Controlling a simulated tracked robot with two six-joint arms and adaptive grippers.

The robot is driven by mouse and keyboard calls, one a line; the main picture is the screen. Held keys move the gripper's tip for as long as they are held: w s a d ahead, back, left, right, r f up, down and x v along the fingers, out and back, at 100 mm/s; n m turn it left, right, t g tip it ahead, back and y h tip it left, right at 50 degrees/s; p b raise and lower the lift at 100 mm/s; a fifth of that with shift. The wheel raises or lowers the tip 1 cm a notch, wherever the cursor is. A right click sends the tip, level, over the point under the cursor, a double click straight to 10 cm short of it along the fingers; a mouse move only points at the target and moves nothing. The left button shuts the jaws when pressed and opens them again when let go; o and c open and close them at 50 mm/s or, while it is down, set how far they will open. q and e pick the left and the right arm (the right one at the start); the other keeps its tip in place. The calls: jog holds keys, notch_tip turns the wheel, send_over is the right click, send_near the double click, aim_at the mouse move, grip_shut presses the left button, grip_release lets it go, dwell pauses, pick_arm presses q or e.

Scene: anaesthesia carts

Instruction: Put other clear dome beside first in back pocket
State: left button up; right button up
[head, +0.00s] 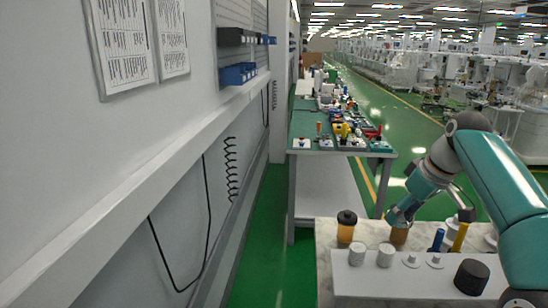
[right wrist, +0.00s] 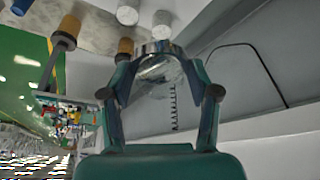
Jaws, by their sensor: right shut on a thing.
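My right gripper (head: 398,215) is over the marble-topped cart (head: 325,235), at the right of the head view. In the right wrist view my right gripper (right wrist: 160,62) is shut on a clear dome (right wrist: 160,72) with a shiny metal-like rim. The dome sits between the two fingertips. In the head view I cannot make out the dome by the gripper. I cannot pick out the first dome or the back pocket in either view. My left gripper is not in view.
A black-capped amber jar (head: 346,227) stands left of the gripper. White cylinders (head: 357,254), small white knobbed pieces (head: 411,260) and a black cylinder (head: 471,277) stand on the white front ledge (head: 390,282). Blue (head: 437,240) and yellow (head: 460,236) handles rise at right. A wall borders the left.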

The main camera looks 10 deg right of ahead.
jog(key=a+f+n+y, duration=0.1)
jog(key=a+f, duration=0.2)
jog(key=a, duration=0.4)
jog(key=a+f+n, duration=0.2)
jog(key=a+f, duration=0.2)
jog(key=a, duration=0.3)
jog(key=s+a+f+m+h, duration=0.1)
jog(key=s+a+f+m, duration=0.1)
jog(key=a+f, duration=0.5)
jog(key=s+a+f+m+h, duration=0.1)
jog(key=s+a+f+m, duration=0.2)
jog(key=f, duration=1.1)
jog(key=a+m, duration=0.2)
jog(key=a, duration=0.2)
jog(key=shift+a+h, duration=0.3)
jog(key=shift+a, duration=0.1)
jog(key=shift+s+d+m, duration=0.1)
jog(key=shift+s+m, duration=0.05)
jog(key=shift+m, duration=0.15)
